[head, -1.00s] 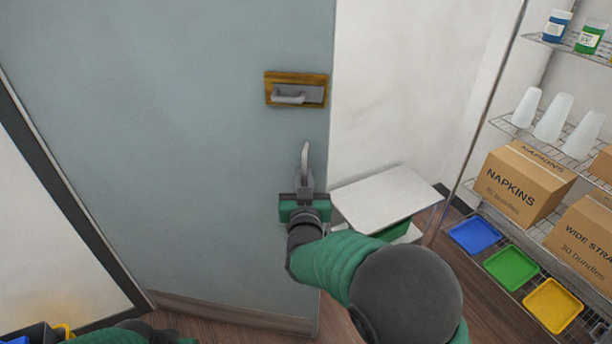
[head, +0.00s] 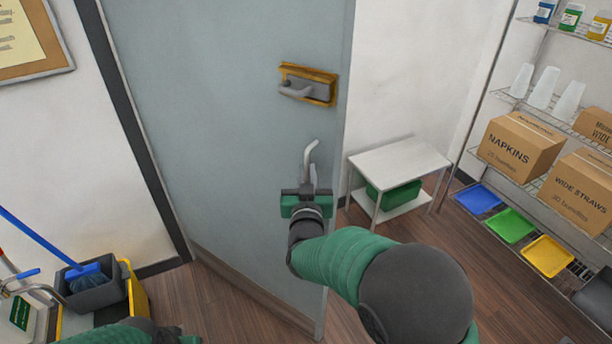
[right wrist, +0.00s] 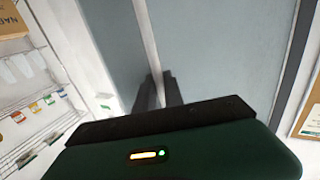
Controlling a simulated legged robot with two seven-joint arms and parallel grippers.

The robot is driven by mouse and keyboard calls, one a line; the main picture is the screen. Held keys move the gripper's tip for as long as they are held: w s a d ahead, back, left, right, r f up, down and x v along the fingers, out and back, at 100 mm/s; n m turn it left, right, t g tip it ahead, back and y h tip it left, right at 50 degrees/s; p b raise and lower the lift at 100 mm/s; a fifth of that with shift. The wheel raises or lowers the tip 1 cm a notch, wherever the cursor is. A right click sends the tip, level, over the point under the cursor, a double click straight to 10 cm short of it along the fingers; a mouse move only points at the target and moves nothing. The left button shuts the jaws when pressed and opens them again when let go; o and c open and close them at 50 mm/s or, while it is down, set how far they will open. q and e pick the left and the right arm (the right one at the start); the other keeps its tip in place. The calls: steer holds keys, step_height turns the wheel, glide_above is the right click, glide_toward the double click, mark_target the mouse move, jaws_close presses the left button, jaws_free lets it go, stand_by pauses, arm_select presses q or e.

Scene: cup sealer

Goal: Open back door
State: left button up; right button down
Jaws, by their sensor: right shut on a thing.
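The grey-blue door (head: 225,130) stands at an angle in the head view, its free edge on the right and its lower edge slanting toward me. A grey lever on a yellow-brown plate (head: 322,88) is mounted high on it. Below is a curved grey pull handle (head: 309,153). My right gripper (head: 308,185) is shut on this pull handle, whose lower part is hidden. In the right wrist view, a pale bar (right wrist: 147,40) runs down to the dark fingers (right wrist: 154,90).
A small white table (head: 400,158) with a green bin (head: 394,194) stands right of the door. A wire shelf with boxes (head: 520,146), cups and coloured trays (head: 513,226) is at the right. A mop bucket (head: 98,288) stands at the lower left. Some wooden floor (head: 225,305) is clear.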

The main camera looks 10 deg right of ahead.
steer(key=shift+s+a+r, duration=0.15)
steer(key=shift+s+a, duration=0.05)
steer(key=shift+a, duration=0.15)
steer(key=c, duration=1.7)
jaws_free()
steer(key=shift+o, duration=1.2)
steer(key=shift+a, duration=0.15)
steer(key=s+a, duration=0.1)
steer(key=s, duration=0.6)
steer(key=shift+a+f+b, duration=0.2)
steer(key=shift+b, duration=0.15)
